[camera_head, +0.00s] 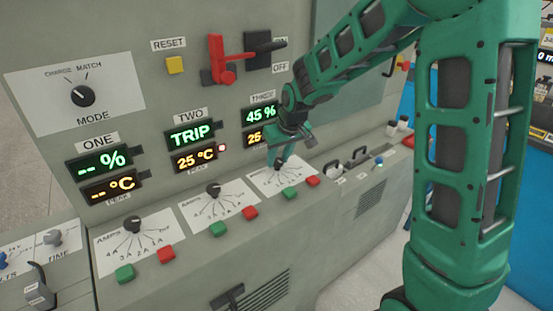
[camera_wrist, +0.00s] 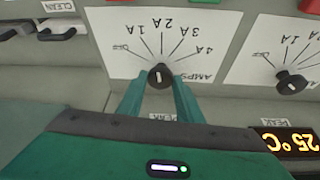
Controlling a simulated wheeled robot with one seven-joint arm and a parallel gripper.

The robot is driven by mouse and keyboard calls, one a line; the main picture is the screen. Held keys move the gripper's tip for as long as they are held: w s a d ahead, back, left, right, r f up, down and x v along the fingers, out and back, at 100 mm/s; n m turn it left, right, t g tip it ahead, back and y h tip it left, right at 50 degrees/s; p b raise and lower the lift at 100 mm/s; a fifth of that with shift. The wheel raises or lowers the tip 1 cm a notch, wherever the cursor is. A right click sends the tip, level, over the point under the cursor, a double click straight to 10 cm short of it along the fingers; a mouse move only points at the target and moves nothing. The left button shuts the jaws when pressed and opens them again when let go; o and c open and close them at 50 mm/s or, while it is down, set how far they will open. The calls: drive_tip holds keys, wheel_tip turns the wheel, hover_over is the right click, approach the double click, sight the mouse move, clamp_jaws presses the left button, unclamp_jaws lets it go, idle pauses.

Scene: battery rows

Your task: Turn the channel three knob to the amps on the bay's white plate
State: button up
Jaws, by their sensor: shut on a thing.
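The channel three knob (camera_wrist: 160,76) is black and round, on a white dial plate (camera_wrist: 205,62) marked AMPS, with 1A to 4A and a further mark. It shows upside down in the wrist view. My gripper (camera_wrist: 159,90) has one finger on each side of the knob and is shut on it. A pale line on the knob runs roughly up and down in the wrist view. In the head view my gripper (camera_head: 281,155) stands over the THREE dial, partly covering it. Channel three's display (camera_head: 260,114) reads 45 %. I cannot make out a bay plate with an amps figure.
Channel two's knob (camera_head: 213,189) and channel one's knob (camera_head: 132,224) stand in a row to the left. Green (camera_head: 290,194) and red (camera_head: 313,181) buttons line the front edge. A red lever (camera_head: 220,65) is above. Black handles (camera_head: 334,168) lie to the right.

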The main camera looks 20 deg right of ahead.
drive_tip(key=shift+m, duration=0.6)
drive_tip(key=shift+h, duration=0.3)
drive_tip(key=o, duration=1)
drive_tip(key=shift+r, duration=0.1)
drive_tip(key=v, duration=1)
drive_tip(key=shift+s+r, duration=0.1)
drive_tip(key=shift+r, duration=0.15)
